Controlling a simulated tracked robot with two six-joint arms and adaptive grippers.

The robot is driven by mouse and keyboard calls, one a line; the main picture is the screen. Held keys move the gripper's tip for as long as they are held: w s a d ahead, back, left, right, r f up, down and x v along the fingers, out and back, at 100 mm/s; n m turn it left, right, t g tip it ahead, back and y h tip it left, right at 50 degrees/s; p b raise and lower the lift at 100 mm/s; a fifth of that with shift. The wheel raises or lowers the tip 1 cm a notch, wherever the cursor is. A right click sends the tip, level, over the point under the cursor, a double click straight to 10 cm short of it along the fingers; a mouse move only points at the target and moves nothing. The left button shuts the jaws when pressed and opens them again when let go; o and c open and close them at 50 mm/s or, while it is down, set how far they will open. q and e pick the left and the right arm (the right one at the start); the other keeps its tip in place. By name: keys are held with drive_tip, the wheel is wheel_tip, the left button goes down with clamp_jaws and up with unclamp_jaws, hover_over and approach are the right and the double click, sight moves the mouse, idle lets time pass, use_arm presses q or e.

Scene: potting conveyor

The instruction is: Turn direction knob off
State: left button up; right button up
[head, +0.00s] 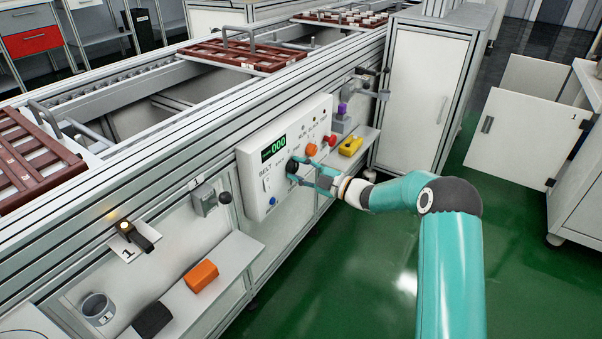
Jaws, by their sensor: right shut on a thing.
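The white control panel (261,197) is fixed to the side of the conveyor, with a green "000" display (274,149) and the word BELT on its face. A dark round knob (292,167) sits below and right of the display. My right gripper (299,172) is at the panel with its fingers shut on this knob. The fingers partly hide the knob, so I cannot read which way it points. My left gripper is not in view.
Near the knob are an orange button (311,150), a red button (330,139) and a blue button (273,201). A yellow object (351,146) and an orange block (201,276) lie on side shelves. A white cabinet (428,95) stands beyond. Green floor lies open at right.

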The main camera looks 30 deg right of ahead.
drive_tip(key=shift+d+f, duration=0.1)
drive_tip(key=o, duration=1.1)
drive_tip(key=shift+o, duration=0.2)
drive_tip(key=shift+s, duration=0.15)
drive_tip(key=v, duration=1.1)
drive_tip(key=shift+s+d, duration=0.15)
drive_tip(key=shift+s, duration=0.2)
drive_tip(key=shift+f, duration=0.1)
